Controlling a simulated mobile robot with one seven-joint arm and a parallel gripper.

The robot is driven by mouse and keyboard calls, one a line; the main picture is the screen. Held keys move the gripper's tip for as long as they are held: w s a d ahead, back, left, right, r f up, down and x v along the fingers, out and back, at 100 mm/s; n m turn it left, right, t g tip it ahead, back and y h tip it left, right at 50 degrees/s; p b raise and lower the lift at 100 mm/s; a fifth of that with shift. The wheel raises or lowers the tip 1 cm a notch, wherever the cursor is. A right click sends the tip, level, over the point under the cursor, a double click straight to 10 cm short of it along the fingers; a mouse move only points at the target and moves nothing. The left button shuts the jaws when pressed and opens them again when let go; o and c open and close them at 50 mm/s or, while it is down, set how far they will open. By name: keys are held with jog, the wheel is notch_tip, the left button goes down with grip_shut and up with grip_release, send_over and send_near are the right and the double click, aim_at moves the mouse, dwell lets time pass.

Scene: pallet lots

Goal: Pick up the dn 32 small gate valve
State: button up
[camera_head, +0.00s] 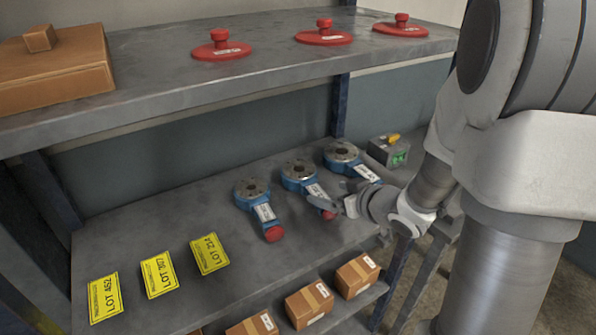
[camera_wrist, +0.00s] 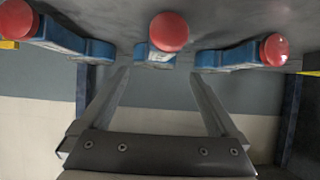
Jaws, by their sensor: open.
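My gripper (camera_head: 343,205) is open beside the middle valve's red cap. In the wrist view, the fingers (camera_wrist: 157,78) are spread and empty, with the middle valve's red cap (camera_wrist: 169,32) beyond the gap between them. The other two red caps show to either side.
Yellow lot cards (camera_head: 158,275) lie on the shelf's left part. The upper shelf (camera_head: 150,75) overhangs behind, holding red knobbed discs (camera_head: 221,48) and a brown box (camera_head: 55,70). Cartons (camera_head: 309,303) sit below.

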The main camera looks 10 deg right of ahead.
aim_at(312, 185)
jog(key=x, duration=0.3)
jog(key=b+x, duration=0.1)
jog(key=x, duration=0.5)
jog(key=shift+w+d+r, duration=0.2)
jog(key=shift+w+r, duration=0.05)
jog(key=shift+w, duration=0.1)
jog(key=shift+c, duration=0.2)
grip_shut()
jog(key=shift+w+r, duration=0.1)
jog(key=shift+r, duration=0.2)
